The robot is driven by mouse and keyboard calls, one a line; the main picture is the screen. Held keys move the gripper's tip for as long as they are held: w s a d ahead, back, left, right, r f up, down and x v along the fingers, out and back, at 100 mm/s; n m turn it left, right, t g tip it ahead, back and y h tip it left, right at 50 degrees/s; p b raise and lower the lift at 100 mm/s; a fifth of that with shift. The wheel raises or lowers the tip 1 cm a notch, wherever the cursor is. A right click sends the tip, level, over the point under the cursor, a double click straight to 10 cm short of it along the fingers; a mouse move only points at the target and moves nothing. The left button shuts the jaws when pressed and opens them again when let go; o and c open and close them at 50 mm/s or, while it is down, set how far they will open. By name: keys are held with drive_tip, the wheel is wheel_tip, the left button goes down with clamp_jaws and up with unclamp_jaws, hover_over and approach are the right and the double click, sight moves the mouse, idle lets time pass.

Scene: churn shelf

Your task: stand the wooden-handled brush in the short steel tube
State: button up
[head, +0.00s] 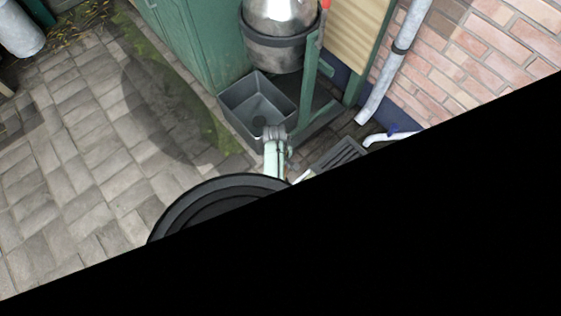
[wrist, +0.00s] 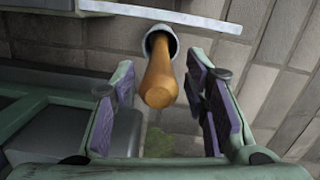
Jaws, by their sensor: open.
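In the wrist view the brush's orange-brown wooden handle (wrist: 161,76) points toward the camera. Its far end sits inside the round mouth of a short pale steel tube (wrist: 173,43), where dark inner wall shows. The bristles are not visible. My gripper (wrist: 175,92) is open, its two green fingers with purple pads on either side of the handle. A gap shows on each side, so neither finger visibly touches it. I cannot make out the brush or tube in the head view.
In the wrist view a pale rail (wrist: 160,14) runs past the tube, with paving below. In the head view a grey tub (head: 232,101) stands under a steel churn (head: 281,20) on a green stand. A downpipe (head: 392,60) and brick wall are at right; open paving lies left.

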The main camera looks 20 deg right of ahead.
wheel_tip(320, 180, up, 10)
drive_tip(key=shift+w+a+r, duration=0.15)
drive_tip(key=shift+w+a, duration=0.1)
drive_tip(key=shift+w, duration=0.2)
idle(0.8)
